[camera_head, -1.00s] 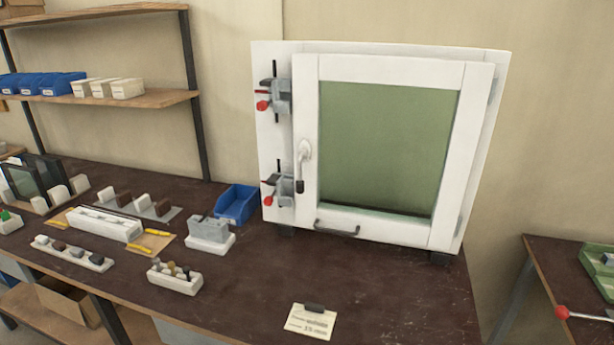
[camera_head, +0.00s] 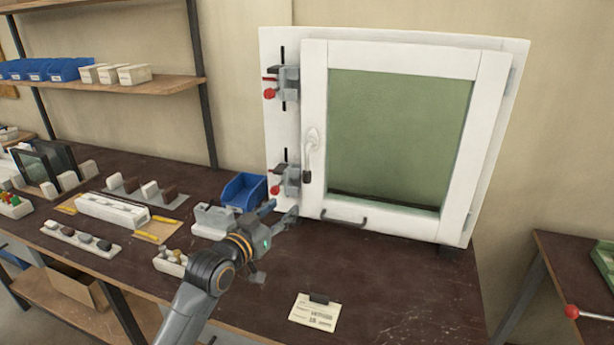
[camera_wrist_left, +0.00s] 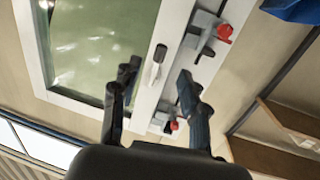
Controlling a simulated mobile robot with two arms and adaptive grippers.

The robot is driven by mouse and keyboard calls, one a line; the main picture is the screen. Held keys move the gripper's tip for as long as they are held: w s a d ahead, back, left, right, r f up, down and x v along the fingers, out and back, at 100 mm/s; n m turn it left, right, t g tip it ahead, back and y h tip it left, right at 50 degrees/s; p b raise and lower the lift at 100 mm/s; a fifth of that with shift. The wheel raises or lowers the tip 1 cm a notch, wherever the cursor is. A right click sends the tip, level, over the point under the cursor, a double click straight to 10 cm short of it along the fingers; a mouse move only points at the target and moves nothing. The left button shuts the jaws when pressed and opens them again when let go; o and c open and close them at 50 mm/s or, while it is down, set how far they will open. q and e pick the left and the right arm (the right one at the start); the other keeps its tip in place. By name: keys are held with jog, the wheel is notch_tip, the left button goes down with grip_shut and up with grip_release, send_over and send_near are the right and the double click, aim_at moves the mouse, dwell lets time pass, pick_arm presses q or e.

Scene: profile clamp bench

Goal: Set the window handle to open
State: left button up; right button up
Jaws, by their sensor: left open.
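The white window frame (camera_head: 490,130) with a green pane (camera_head: 395,135) stands at the back of the dark bench. Its handle (camera_head: 308,158) is on the left stile, with the dark-tipped grip hanging straight down. My left gripper (camera_head: 283,211) is open and empty, in front of and below the handle, apart from it. In the left wrist view the handle (camera_wrist_left: 156,62) shows beyond and between the two open fingers (camera_wrist_left: 155,90). My right gripper is not in view.
Two clamps with red knobs, an upper (camera_head: 284,82) and a lower (camera_head: 287,181), sit left of the handle. A blue bin (camera_head: 243,190) and a grey-white block fixture (camera_head: 212,217) stand left. A paper card (camera_head: 314,313) lies in front.

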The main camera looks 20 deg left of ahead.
aim_at(305, 178)
pick_arm(q)
jog(key=shift+t, duration=0.3)
jog(key=w, duration=0.4)
jog(key=w+d+r+p, duration=0.1)
jog(key=w, duration=0.4)
jog(key=w+d+p, duration=0.1)
jog(key=w, duration=0.4)
jog(key=shift+w+r, duration=0.2)
jog(key=shift+r, duration=0.2)
jog(key=shift+d, duration=0.1)
grip_shut()
